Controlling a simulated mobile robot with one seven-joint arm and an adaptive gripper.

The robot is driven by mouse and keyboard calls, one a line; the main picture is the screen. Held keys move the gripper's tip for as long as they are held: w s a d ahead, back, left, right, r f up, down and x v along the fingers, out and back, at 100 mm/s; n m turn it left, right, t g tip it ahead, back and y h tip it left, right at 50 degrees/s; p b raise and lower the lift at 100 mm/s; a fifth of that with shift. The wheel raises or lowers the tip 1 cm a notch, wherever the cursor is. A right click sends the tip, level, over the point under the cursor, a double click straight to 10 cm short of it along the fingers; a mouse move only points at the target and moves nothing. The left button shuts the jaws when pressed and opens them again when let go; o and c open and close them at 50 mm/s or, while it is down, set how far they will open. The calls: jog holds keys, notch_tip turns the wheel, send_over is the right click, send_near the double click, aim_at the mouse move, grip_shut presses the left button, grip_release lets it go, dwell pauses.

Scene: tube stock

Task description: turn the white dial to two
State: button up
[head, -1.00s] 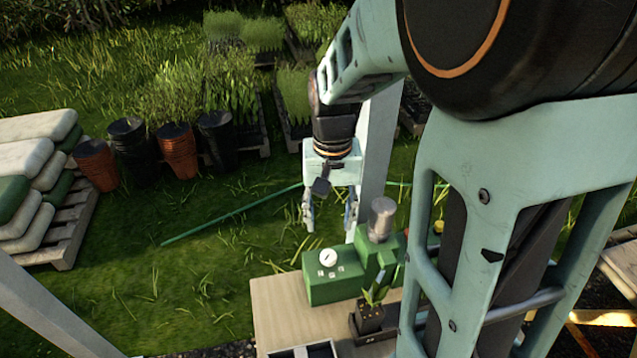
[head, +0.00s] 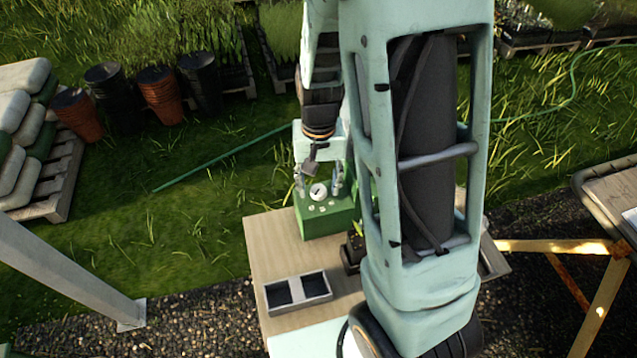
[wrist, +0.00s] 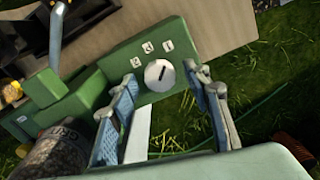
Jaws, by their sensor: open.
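The white dial (wrist: 160,75) is on the face of a green machine (wrist: 115,62), with a dark pointer line on it. In the head view the dial (head: 318,191) shows on the green machine (head: 328,221) at the table's back edge. My gripper (head: 319,184) is open, its two fingers on either side of the dial in that view. In the wrist view my gripper (wrist: 165,82) has a finger to the left and a finger to the right of the dial, with gaps. I cannot tell the exact height above it.
The wooden table (head: 265,250) carries a grey two-compartment tray (head: 297,291) in front of the machine. A dark pot with a plant is partly hidden by my arm. A grey post (head: 60,270) stands at left.

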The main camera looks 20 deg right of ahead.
jog(key=shift+c, duration=0.4)
jog(key=c, duration=1.1)
jog(key=shift+o, duration=0.2)
